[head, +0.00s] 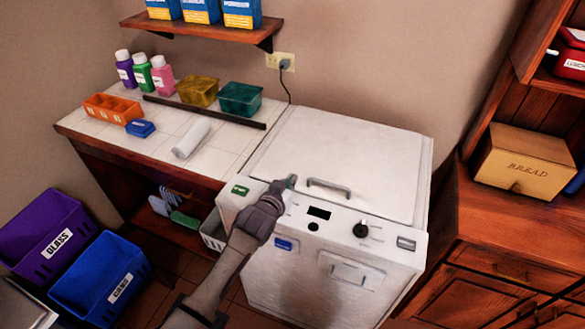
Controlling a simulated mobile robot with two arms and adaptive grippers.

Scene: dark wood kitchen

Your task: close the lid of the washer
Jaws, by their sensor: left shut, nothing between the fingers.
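The white washer (270,265) stands in the middle of the head view. Its lid (350,150) lies flat over the top, with a grey handle (329,188) along the front edge. I see no gap between lid and body. My left gripper (290,182) is shut and empty at the lid's front left, just left of the handle. I cannot tell whether its tip touches the lid. My left forearm passes in front of the washer's left front corner and hides part of it. My right gripper is out of view.
A tiled counter (155,130) on the left holds bottles, bins, a white roll (191,138) and an orange caddy (112,107). Purple (40,232) and blue (97,280) recycling bins stand on the floor at left. A wooden cabinet (500,230) with a bread box (525,163) stands right.

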